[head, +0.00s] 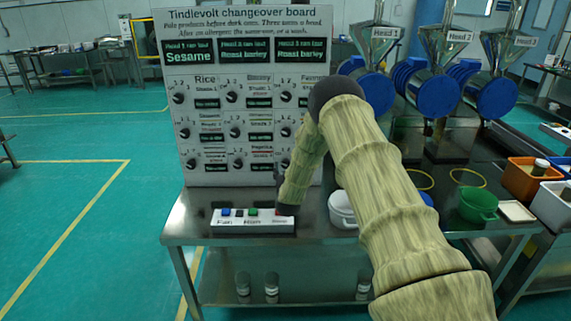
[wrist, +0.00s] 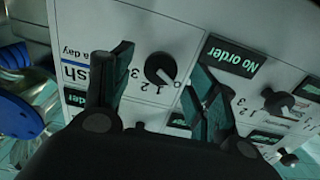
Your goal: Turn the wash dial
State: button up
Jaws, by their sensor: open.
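The wash dial (wrist: 160,68) is a round black knob with a pale pointer mark, on the white board. In the wrist view it sits between the two fingers of my gripper (wrist: 160,60), which are open and spread to either side of it. Gaps show between the knob and both fingers; I cannot tell how far in front of the panel they are. Numbers are printed around the knob. In the head view my arm hides the dial and most of my gripper.
The changeover board (head: 255,175) stands on a steel table (head: 185,230) and carries several other dials. Another dial (wrist: 278,102) is to the right in the wrist view. A button box (head: 252,221) lies before the board.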

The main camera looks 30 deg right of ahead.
aim_at(286, 165)
jog(key=shift+p+x, duration=0.35)
jog(key=shift+x, duration=1.7)
jog(key=shift+a, duration=0.1)
jog(key=shift+c, duration=0.4)
jog(key=c, duration=1)
